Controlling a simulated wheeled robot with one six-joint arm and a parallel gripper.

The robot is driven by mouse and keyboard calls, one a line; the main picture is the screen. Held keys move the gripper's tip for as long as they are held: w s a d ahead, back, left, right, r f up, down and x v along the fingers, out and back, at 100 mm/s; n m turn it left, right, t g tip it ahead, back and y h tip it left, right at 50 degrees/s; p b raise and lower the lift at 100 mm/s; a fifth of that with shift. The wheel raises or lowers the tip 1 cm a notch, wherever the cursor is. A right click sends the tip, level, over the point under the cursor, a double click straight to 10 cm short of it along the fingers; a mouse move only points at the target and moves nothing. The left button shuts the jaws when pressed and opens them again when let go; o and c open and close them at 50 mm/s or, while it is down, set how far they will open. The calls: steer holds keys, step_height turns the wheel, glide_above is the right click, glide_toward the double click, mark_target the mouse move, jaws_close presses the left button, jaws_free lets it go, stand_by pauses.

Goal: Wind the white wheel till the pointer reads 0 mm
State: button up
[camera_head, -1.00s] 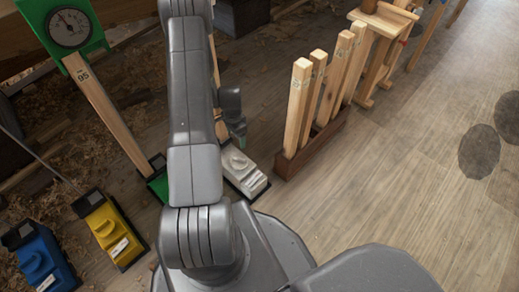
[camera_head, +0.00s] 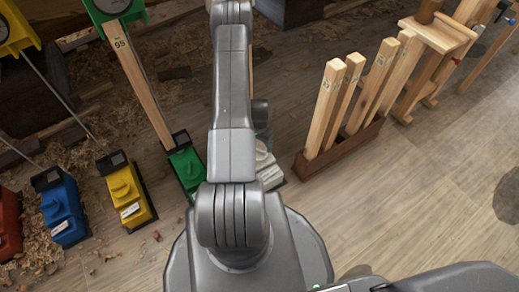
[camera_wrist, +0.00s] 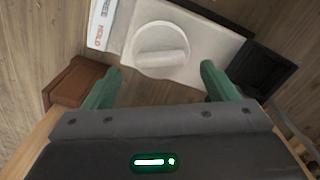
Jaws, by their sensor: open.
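The white wheel (camera_wrist: 162,50) is a round knob with a raised bar across it, on top of a white block (camera_wrist: 205,42). The block also shows in the head view (camera_head: 268,172), partly hidden behind my arm. My gripper (camera_wrist: 160,82) is open, with its green fingers apart on either side of the wheel's near edge in the picture. No contact with the wheel can be made out. No pointer or scale for the white wheel can be made out.
Green (camera_head: 186,168), yellow (camera_head: 126,195), blue (camera_head: 62,212) and red (camera_head: 8,225) blocks stand in a row to the left. A brown rack (camera_head: 338,150) of upright wooden posts stands right of the white block. A green-framed dial (camera_head: 112,6) is cut off at the top.

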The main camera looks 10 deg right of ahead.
steer(key=shift+f+b, duration=0.35)
steer(key=shift+f, duration=1.5)
steer(key=c, duration=1)
steer(key=m+b, duration=0.3)
steer(key=m, duration=0.2)
steer(key=m+b, duration=0.2)
steer(key=m, duration=0.4)
steer(key=shift+m, duration=0.4)
